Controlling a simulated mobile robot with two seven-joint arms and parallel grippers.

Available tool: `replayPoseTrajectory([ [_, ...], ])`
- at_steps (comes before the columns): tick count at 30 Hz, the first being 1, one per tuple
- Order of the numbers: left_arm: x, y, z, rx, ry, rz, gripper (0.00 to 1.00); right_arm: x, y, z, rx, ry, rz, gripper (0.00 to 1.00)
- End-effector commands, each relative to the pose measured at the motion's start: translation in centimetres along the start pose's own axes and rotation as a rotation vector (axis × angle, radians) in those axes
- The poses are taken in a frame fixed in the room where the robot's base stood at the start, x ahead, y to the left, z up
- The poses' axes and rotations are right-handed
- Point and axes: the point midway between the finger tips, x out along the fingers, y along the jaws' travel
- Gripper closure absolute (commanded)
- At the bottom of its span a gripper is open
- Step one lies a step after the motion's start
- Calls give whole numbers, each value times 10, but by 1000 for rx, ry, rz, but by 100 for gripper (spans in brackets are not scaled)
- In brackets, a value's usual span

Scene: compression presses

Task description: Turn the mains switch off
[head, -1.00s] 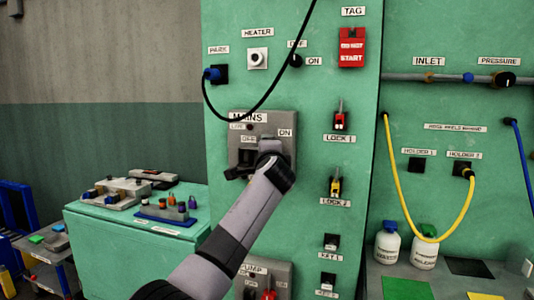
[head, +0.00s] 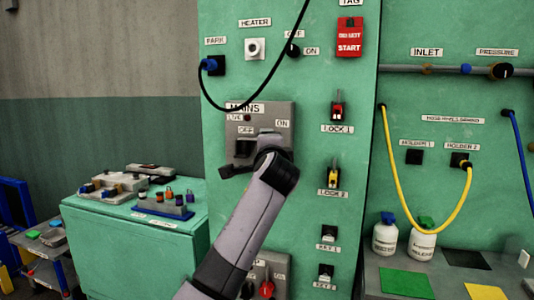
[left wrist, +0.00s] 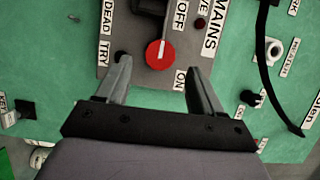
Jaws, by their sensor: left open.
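The mains panel (head: 285,112) is a grey plate labelled MAINS, LIVE, OFF and ON on the green wall. The mains switch (left wrist: 160,54) is a red round knob with a white mark, seen in the left wrist view between the OFF and ON labels. My arm hides it in the head view. My left gripper (left wrist: 157,66) is open, its two fingers spread with the knob between and just beyond the tips. I cannot tell whether they touch it. A black block (left wrist: 151,7) sits by the OFF label. My right gripper is not in view.
A black cable (head: 262,98) loops down from the PARK socket (head: 212,65) above the panel. Padlocks at LOCK 1 (head: 337,110) and LOCK 2 (head: 333,178) hang to the right. A green cabinet (head: 135,245) with small items stands at the left.

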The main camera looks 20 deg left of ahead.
Motion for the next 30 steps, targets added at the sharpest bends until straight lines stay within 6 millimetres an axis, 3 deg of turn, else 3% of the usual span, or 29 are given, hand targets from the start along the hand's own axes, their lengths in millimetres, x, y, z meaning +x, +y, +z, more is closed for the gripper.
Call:
replayPoseTrajectory([
  [7,-14,0,0,-1,1,0,33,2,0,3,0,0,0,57],
  [17,-14,1,0,0,1,1,33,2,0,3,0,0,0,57],
  [20,-14,10,0,-8,6,12,33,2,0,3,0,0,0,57],
  [23,-12,40,3,-41,24,46,33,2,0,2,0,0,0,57],
  [30,-27,172,17,-225,100,199,33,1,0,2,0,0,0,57],
])
